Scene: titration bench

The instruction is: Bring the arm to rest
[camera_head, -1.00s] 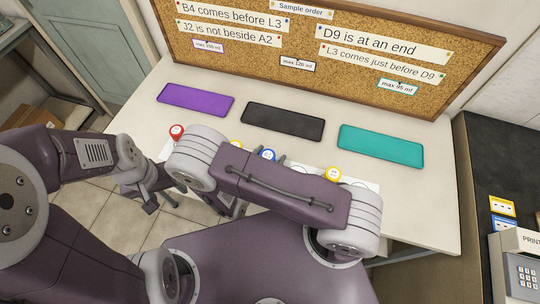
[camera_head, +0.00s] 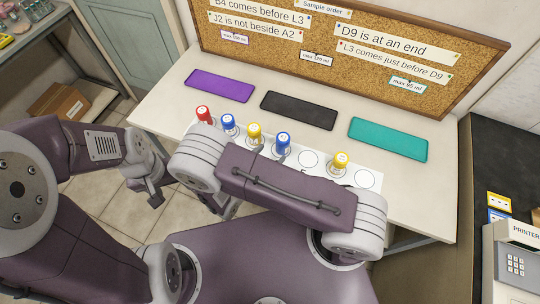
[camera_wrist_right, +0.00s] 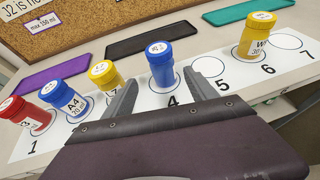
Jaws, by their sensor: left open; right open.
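My left gripper (camera_head: 156,197) hangs over the floor left of the bench, open and empty. My right gripper (camera_wrist_right: 162,78) is open in the wrist view, its two fingers pointing toward the blue-capped bottle on circle 4 (camera_wrist_right: 160,68). That bottle shows between the fingers in the picture and stands upright; I cannot tell how near the fingertips are. In the head view, my right forearm (camera_head: 290,190) lies across the front of the bench and hides most of the right gripper.
A numbered white strip (camera_wrist_right: 222,100) holds a red bottle (camera_head: 204,115), blue (camera_head: 228,122), yellow (camera_head: 254,131), blue (camera_head: 283,140) and yellow (camera_head: 341,160). Circles 5 and 7 are empty. Purple (camera_head: 218,85), black (camera_head: 299,110) and teal (camera_head: 388,139) mats lie behind, before a corkboard (camera_head: 290,45).

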